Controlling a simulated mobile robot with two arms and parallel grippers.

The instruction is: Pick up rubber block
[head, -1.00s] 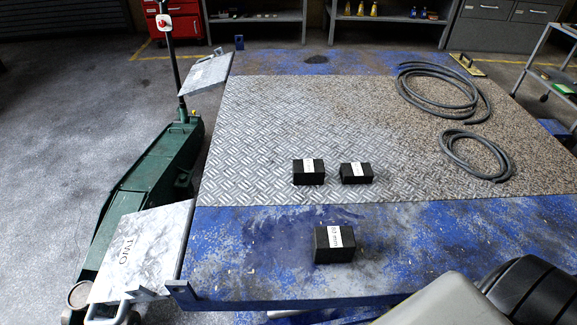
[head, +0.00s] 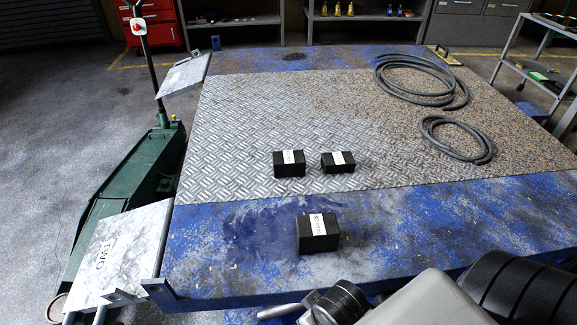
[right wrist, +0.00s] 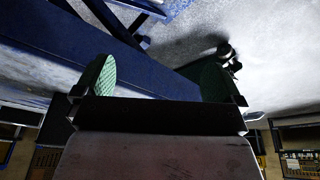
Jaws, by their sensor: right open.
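Three black rubber blocks with white labels show in the head view. The nearest block (head: 318,238) sits on the blue painted band near the table's front edge. A second block (head: 289,168) and a smaller-looking third block (head: 338,166) stand side by side, slightly apart, on the metal tread plate behind it. My right gripper (right wrist: 158,80) shows in the right wrist view with its two green-padded fingers wide apart and nothing between them. No block shows in that view. My right arm fills the lower right of the head view, below and right of the nearest block. My left gripper is out of view.
The blue table (head: 440,225) carries a large grey hose coil (head: 425,103) and a smaller coil (head: 455,155) at the right. A green trolley jack (head: 125,190) stands left of the table. A marble-patterned plate marked TWO (head: 130,235) juts from its left corner. The blue front band is mostly clear.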

